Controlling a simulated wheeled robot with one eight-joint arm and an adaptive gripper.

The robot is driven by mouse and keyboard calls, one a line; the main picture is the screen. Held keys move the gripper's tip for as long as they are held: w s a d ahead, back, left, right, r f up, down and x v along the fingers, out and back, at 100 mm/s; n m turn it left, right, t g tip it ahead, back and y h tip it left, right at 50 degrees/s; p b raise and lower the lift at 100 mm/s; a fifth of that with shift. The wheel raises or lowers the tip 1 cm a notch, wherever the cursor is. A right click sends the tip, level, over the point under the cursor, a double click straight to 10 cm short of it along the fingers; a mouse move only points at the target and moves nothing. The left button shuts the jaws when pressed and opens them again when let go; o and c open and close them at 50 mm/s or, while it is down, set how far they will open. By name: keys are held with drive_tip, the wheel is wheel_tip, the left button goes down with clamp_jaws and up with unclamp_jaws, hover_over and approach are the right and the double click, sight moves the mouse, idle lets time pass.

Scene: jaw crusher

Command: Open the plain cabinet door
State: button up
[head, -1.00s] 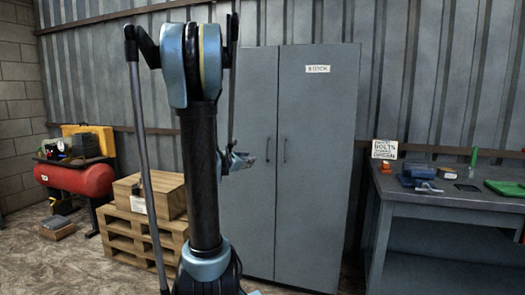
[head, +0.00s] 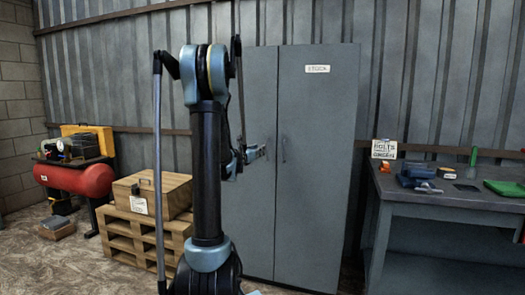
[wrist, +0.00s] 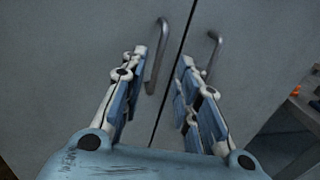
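The grey two-door cabinet (head: 318,200) stands against the back wall. Its right door carries a white label; its left, plain door (head: 258,90) has none and is partly hidden behind my arm. Both doors look shut. In the wrist view, the plain door's bar handle (wrist: 157,58) lies between my fingertips, near the left finger; contact cannot be told. The labelled door's handle (wrist: 213,52) is just right of the right finger. My gripper (wrist: 164,60) is open with its fingers spread. In the head view, my gripper (head: 258,152) is at the plain door's handle height.
A workbench (head: 440,207) with tools stands right of the cabinet. Some floor is open at the left front.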

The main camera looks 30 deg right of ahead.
drive_tip(key=x, duration=0.9)
drive_tip(key=shift+c, duration=0.6)
